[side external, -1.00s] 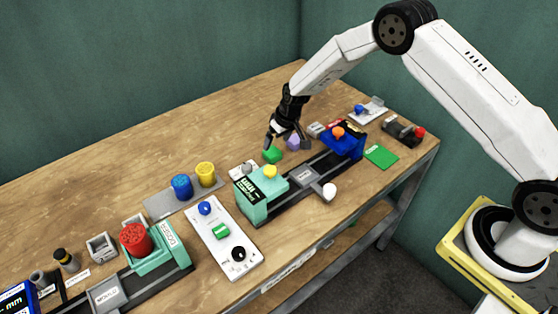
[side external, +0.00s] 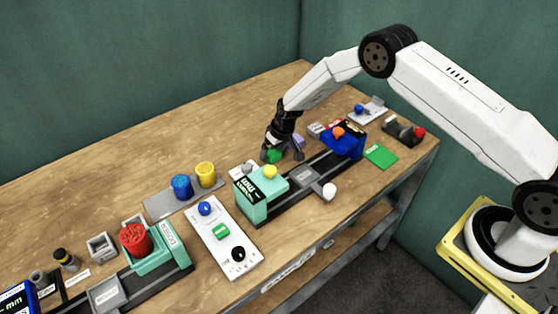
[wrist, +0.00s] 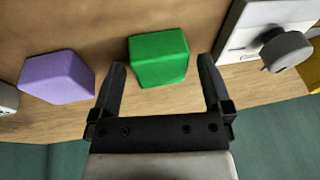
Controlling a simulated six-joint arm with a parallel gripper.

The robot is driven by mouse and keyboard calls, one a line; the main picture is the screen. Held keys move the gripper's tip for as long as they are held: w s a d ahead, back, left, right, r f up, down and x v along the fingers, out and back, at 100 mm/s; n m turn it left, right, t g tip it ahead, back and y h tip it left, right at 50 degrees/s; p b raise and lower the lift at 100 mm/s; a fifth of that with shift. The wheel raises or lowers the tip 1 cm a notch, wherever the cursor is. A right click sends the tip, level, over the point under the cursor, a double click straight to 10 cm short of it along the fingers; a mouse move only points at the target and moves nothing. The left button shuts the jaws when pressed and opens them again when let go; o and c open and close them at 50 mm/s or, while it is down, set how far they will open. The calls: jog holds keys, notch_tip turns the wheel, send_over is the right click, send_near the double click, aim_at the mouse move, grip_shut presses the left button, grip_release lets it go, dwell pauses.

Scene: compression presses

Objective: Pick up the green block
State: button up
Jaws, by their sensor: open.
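The green block (side external: 273,157) sits on the wooden table behind the teal press, partly hidden by my gripper in the side view. My gripper (side external: 282,157) is pointed down, low over the block. Its fingers (wrist: 161,88) are apart, with nothing held between them; I cannot tell whether a fingertip touches the block.
A purple block (wrist: 57,77) lies left of the green one in the wrist view. A white panel with a grey knob (wrist: 287,50) is to the right. The teal press (side external: 258,205) and blue press (side external: 343,143) stand close by. The table's back left is clear.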

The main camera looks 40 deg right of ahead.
dwell(0.3)
jog(key=c, duration=1.2)
jog(key=shift+r, duration=0.2)
grip_shut()
jog(key=shift+r, duration=0.9)
jog(key=s+r, duration=1)
jog(key=s, duration=0.4)
jog(key=shift+d+r, duration=0.4)
